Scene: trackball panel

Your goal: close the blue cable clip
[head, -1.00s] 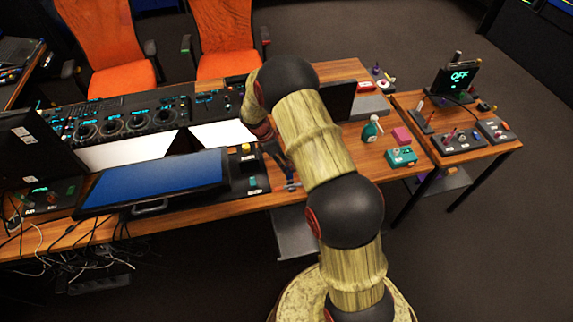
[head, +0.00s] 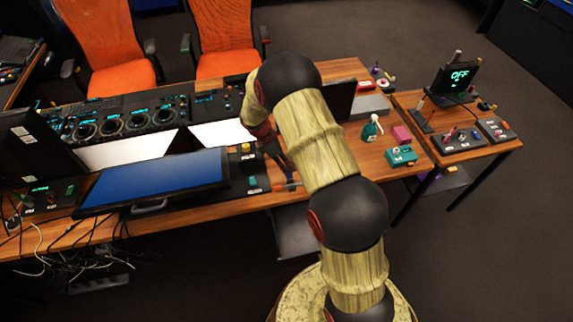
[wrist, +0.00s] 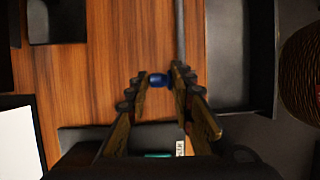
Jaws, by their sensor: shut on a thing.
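The blue cable clip (wrist: 158,80) lies between the two fingertips of my gripper (wrist: 160,82) in the wrist view, near the middle of the picture. My gripper is shut on it, with one finger on each side. A thin dark cable (wrist: 178,30) runs along the wood just right of the clip. In the head view my gripper (head: 287,178) is low over the table's front edge, and I cannot make out the clip there. Whether the clip is latched cannot be told.
A wide monitor (head: 155,180) and a black button box (head: 248,175) stand left of my gripper. A dark tray (wrist: 240,55) lies beyond the table edge.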

